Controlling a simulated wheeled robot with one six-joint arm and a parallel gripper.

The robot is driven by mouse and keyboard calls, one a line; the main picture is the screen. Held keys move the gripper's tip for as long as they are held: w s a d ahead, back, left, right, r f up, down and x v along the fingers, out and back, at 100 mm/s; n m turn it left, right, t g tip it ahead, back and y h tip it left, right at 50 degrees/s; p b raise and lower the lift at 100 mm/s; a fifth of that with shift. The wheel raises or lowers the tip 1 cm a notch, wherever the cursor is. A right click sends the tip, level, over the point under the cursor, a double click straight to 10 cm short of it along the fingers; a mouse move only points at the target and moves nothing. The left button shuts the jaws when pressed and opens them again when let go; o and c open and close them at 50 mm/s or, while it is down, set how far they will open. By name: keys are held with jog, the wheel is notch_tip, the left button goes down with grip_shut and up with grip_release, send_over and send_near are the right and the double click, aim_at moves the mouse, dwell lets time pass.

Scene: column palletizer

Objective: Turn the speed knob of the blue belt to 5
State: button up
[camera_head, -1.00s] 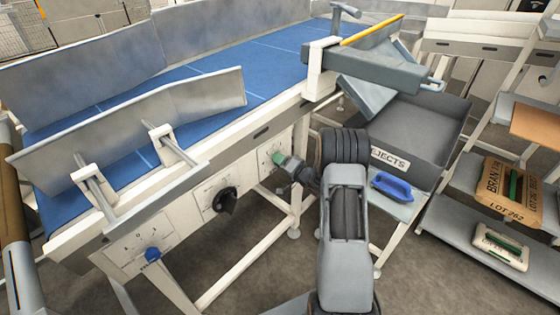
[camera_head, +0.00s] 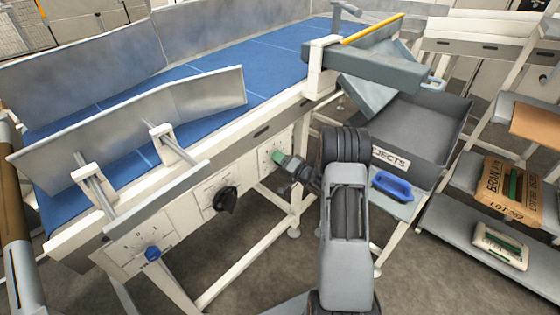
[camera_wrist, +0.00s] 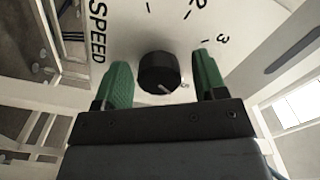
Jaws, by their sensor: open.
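The speed knob (camera_wrist: 158,74) is a round black knob with a pale pointer line, on a white panel marked SPEED, in the wrist view. My gripper (camera_wrist: 160,82) has green-padded fingers, open, one on each side of the knob with gaps. In the head view my gripper (camera_head: 276,157) is at the rightmost panel (camera_head: 268,150) on the side of the blue belt (camera_head: 215,80), and it hides the knob there.
A larger black knob (camera_head: 225,199) and a blue knob (camera_head: 152,253) sit on panels further left along the frame. A grey REJECTS bin (camera_head: 425,130) and a blue scoop-like item (camera_head: 392,186) are right of my arm. Shelves with sacks (camera_head: 510,188) stand at the right.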

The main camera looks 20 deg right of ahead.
jog(key=v, duration=1.3)
jog(key=shift+s+b, duration=0.25)
jog(key=shift+b, duration=0.1)
jog(key=w+a+n+b, duration=0.2)
jog(key=w+n+b, duration=0.2)
jog(key=n, duration=0.2)
jog(key=w+a+n+b, duration=0.2)
jog(key=w+n+b, duration=0.2)
jog(key=n, duration=0.3)
jog(key=w+a+n+b, duration=0.2)
jog(key=w+n+b, duration=0.2)
jog(key=n, duration=0.3)
jog(key=shift+w+a+r, duration=0.1)
jog(key=shift+w, duration=0.1)
